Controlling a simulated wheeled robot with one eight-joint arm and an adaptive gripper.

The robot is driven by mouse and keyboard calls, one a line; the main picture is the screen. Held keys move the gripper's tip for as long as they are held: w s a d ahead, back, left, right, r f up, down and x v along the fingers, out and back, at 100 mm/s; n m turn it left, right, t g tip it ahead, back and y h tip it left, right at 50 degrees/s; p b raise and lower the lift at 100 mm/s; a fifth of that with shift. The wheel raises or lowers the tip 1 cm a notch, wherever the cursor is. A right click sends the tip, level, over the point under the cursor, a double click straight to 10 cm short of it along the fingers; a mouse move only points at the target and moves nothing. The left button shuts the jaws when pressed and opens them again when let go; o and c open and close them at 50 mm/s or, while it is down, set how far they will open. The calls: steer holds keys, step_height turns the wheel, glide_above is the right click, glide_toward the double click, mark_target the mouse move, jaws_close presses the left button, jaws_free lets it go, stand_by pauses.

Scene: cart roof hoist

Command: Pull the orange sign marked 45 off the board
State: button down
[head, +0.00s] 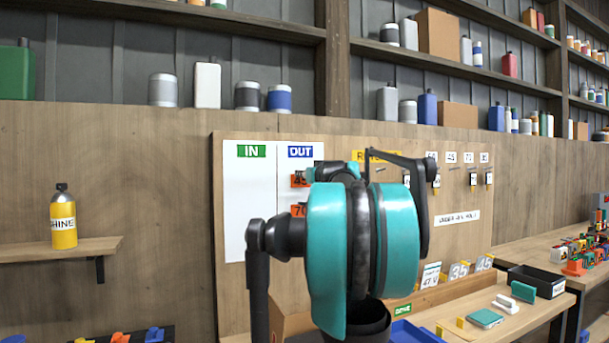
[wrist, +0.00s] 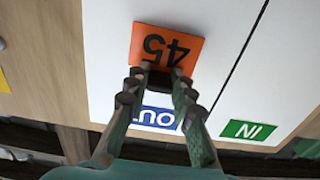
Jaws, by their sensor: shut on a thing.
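The orange sign marked 45 (wrist: 165,42) is upside down in the wrist view, against the white OUT panel (wrist: 110,70) of the board. My gripper (wrist: 160,75) is shut on the sign's edge nearest the OUT label. In the head view only a part of the orange sign (head: 299,180) shows beside my arm, under the blue OUT label (head: 300,152). My arm hides the rest of it and my gripper there. I cannot tell whether the sign still touches the panel.
Another orange sign (head: 298,210) sits lower on the board. The white IN panel (head: 248,200) is to the left. A wooden shelf (head: 70,248) with a yellow bottle (head: 63,220) is at the left. A workbench (head: 520,320) with a black tray (head: 536,282) stands at the lower right.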

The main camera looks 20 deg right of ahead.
steer(key=shift+f, duration=0.2)
steer(key=shift+s+d, duration=0.1)
steer(key=shift+s, duration=1.2)
stand_by(0.8)
steer(key=shift+s, duration=2.9)
